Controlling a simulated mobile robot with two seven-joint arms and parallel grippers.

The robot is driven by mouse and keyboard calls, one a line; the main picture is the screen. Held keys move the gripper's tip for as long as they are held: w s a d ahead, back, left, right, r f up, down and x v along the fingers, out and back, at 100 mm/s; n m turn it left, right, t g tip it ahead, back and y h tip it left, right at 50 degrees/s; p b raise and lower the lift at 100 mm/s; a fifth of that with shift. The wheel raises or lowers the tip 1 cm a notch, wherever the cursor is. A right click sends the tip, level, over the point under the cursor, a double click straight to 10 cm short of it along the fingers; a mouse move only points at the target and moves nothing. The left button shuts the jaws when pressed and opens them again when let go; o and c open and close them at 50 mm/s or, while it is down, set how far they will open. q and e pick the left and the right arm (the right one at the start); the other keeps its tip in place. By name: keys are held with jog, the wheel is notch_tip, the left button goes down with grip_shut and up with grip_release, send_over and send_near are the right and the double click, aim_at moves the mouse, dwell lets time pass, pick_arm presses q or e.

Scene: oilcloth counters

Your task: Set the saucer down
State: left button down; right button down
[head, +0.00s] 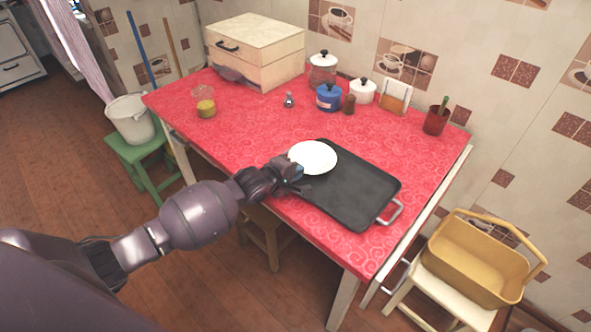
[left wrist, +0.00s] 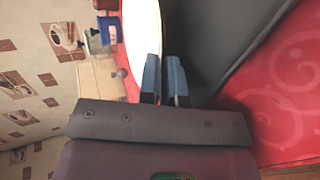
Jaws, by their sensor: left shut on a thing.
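My left gripper (head: 297,181) is shut on the saucer's near left edge. In the left wrist view the saucer (left wrist: 143,28) runs up from between my left gripper's blue fingertips (left wrist: 164,75). I cannot tell whether the saucer touches the tray or is held just above it. The black tray (head: 350,192) lies flat on the red oilcloth, with a metal handle at its right end. My right gripper is not in view.
The red table (head: 240,133) carries a cream box (head: 257,52), a blue pot (head: 328,97), a white pot (head: 362,91), a red cup (head: 436,121) and a yellow-filled glass (head: 206,107). A yellow basket (head: 472,262) sits on a stool at right. The oilcloth left of the tray is clear.

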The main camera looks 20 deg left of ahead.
pick_arm(q)
jog(key=c, duration=1.3)
grip_release()
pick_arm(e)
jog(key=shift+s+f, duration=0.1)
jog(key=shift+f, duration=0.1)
